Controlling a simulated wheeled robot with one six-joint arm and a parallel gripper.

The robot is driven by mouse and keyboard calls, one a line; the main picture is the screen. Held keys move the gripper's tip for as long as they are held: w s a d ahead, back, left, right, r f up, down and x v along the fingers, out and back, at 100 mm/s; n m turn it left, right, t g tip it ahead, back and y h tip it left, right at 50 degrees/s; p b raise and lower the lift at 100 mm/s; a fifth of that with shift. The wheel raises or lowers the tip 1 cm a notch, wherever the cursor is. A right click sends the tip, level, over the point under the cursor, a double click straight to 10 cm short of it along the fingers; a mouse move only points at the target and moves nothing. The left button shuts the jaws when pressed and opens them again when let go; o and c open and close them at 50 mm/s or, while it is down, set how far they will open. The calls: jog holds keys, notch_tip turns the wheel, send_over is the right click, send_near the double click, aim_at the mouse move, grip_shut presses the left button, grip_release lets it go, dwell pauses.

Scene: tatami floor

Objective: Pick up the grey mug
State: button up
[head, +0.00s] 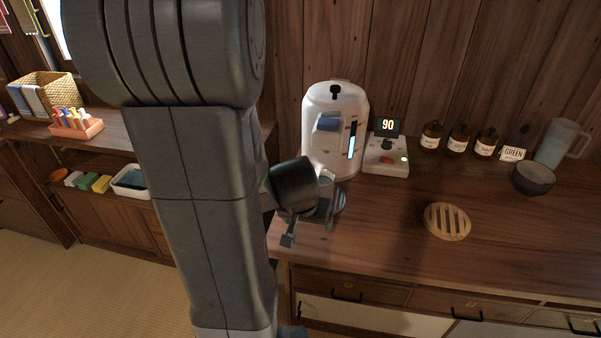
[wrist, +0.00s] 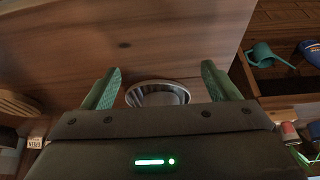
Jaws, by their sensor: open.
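The grey mug (head: 326,187) stands on the wooden counter in front of the white water dispenser, partly hidden behind my gripper in the head view. In the wrist view its round grey rim (wrist: 158,87) shows between the two green fingers, with its lower part of the picture covered by the gripper body. My gripper (head: 307,222) is open, close to the mug, with one finger on each side in the wrist view (wrist: 160,78). I cannot tell whether a finger touches it.
The white dispenser (head: 336,130) stands close behind. A control box reading 90 (head: 387,155) is beside it. A wooden slatted trivet (head: 447,221), dark bowl (head: 534,179), several brown bottles (head: 458,139) and a clear pitcher (head: 561,144) are to the right. The counter front is clear.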

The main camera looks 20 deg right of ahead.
aim_at(321, 188)
jog(key=w+d+p, duration=0.1)
jog(key=w+d, duration=0.1)
jog(key=w, duration=0.1)
jog(key=w+d+p, duration=0.1)
jog(key=w+d, duration=0.1)
jog(key=w, duration=0.1)
jog(key=w+d+p, duration=0.1)
jog(key=w+d, duration=0.2)
jog(key=shift+d+r+p, duration=0.1)
jog(key=shift+r+p, duration=0.05)
jog(key=shift+p, duration=0.15)
jog(key=shift+w+d+f, duration=0.1)
jog(key=shift+w+f, duration=0.15)
jog(key=shift+f, duration=0.4)
jog(key=c, duration=1.3)
jog(key=shift+c, duration=0.6)
jog(key=shift+r, duration=0.15)
